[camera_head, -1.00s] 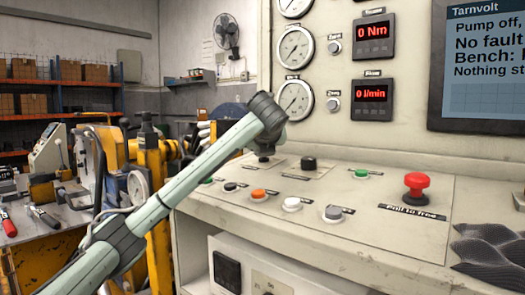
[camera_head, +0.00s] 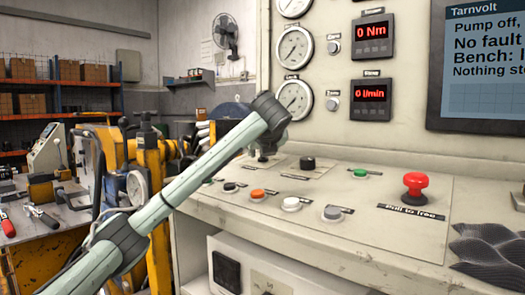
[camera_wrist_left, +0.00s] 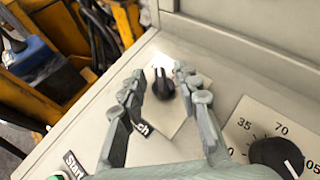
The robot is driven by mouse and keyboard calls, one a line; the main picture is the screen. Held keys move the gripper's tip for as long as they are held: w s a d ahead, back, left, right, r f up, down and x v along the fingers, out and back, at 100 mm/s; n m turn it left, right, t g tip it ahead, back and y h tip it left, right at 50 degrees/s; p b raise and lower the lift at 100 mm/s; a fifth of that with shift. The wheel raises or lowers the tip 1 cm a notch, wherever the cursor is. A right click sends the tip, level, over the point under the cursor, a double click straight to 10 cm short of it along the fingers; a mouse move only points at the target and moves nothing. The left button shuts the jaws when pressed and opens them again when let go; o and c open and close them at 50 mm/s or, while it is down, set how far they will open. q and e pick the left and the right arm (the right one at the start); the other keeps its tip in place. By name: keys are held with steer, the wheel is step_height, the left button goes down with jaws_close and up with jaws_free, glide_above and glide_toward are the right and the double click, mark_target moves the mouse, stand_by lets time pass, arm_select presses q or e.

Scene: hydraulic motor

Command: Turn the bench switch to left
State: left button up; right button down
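The bench switch is a black rotary knob (camera_wrist_left: 163,86) on a pale label plate, seen in the left wrist view. Its raised ridge points up in that view, toward the panel's back wall. The plate's label is partly covered by a finger. My left gripper (camera_wrist_left: 157,82) is open, one finger on each side of the knob. I cannot tell whether either finger touches it. In the head view a small dark knob (camera_head: 263,157) shows just below my left arm's joint, and the gripper is hidden. My right gripper is in neither view.
A second black knob (camera_wrist_left: 277,157) with a numbered dial stands close on the right. The panel also has several buttons, including orange (camera_head: 257,195) and white (camera_head: 291,204), and a red mushroom stop button (camera_head: 415,185). A dark glove (camera_head: 490,245) lies at right.

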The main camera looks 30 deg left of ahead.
arm_select(q)
steer(key=shift+s+r, duration=0.1)
steer(key=v, duration=1)
steer(key=shift+d+r, duration=0.2)
steer(key=shift+r, duration=0.05)
steer(key=shift+s+d, duration=0.35)
steer(key=shift+s, duration=0.3)
